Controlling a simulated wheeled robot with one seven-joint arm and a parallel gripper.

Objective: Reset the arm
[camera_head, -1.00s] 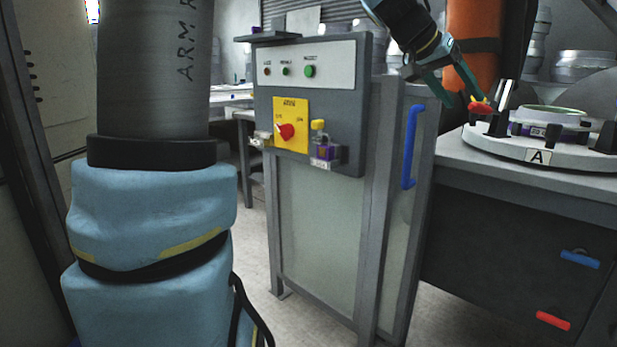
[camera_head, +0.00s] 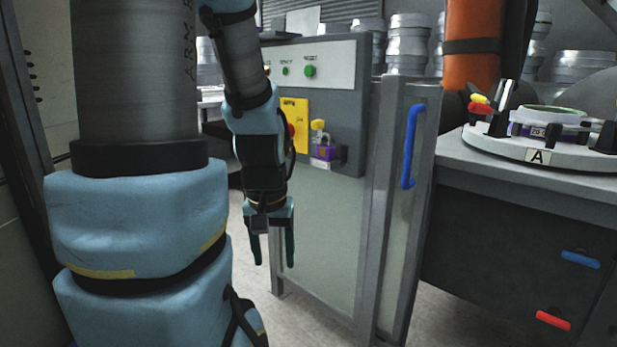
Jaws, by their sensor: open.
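My gripper (camera_head: 273,250) hangs pointing down in front of the grey control cabinet, left of the picture's middle. Its two dark green fingers are apart, with nothing between them. My arm comes down from the top left and covers part of the cabinet's panel. The yellow plate (camera_head: 297,122) and its red rotary switch are partly hidden behind my arm.
The control cabinet (camera_head: 350,260) has green buttons, a purple padlock (camera_head: 323,149) and a door with a blue handle (camera_head: 410,147). Right of it, a workbench (camera_head: 500,165) bears a round mould fixture marked A (camera_head: 563,160) with a red and yellow clamp (camera_head: 481,103).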

